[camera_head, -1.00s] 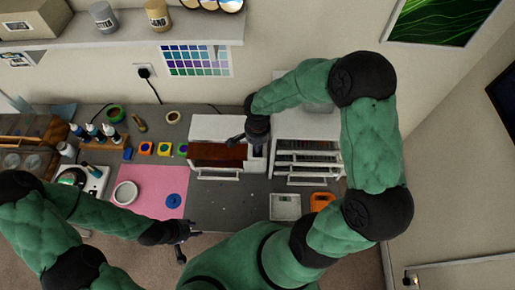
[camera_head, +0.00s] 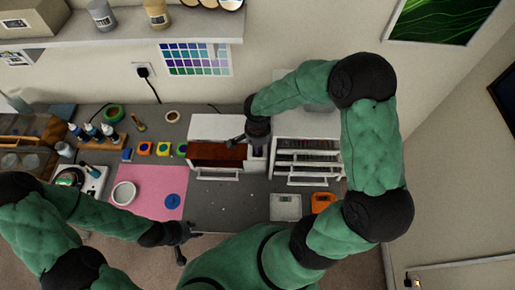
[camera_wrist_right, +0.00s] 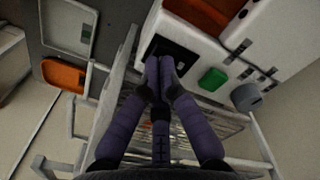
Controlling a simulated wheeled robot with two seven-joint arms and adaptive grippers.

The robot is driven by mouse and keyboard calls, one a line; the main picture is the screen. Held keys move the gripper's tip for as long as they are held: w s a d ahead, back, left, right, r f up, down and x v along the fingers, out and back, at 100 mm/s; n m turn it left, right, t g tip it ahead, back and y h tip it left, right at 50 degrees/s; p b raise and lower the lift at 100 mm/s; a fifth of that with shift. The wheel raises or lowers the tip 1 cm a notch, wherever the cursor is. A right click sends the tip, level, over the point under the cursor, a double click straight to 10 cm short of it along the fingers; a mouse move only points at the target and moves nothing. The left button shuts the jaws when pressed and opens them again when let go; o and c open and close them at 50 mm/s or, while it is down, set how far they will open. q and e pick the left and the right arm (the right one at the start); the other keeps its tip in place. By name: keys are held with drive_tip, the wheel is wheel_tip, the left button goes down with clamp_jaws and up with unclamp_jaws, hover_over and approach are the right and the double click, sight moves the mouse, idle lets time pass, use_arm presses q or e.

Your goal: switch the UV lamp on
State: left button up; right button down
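The white box with a reddish-brown opening (camera_head: 219,127), which seems to be the UV lamp, stands at the back middle of the bench. In the right wrist view its white panel carries a black recessed plate (camera_wrist_right: 185,62), a green button (camera_wrist_right: 212,79) and a grey knob (camera_wrist_right: 246,96). My right gripper (camera_wrist_right: 159,68) is shut and empty, its fingertips together over the edge of the black plate; I cannot tell whether they touch it. The fingers hide part of the plate. My left gripper (camera_head: 186,243) is open and empty beyond the pink mat's lower right corner.
A white drawer rack (camera_head: 307,160) stands right of the lamp, close under my right gripper. A grey scale (camera_head: 285,207) and an orange item (camera_head: 322,202) lie in front. The pink mat (camera_head: 150,182) holds a white ring. Bottles and small pots stand left.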

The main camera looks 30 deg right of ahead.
drive_tip(key=shift+f+b, duration=0.5)
drive_tip(key=shift+f, duration=0.05)
drive_tip(key=shift+r, duration=0.15)
drive_tip(key=shift+r+p, duration=1.9)
drive_tip(key=shift+r, duration=1.5)
drive_tip(key=shift+s+f, duration=0.1)
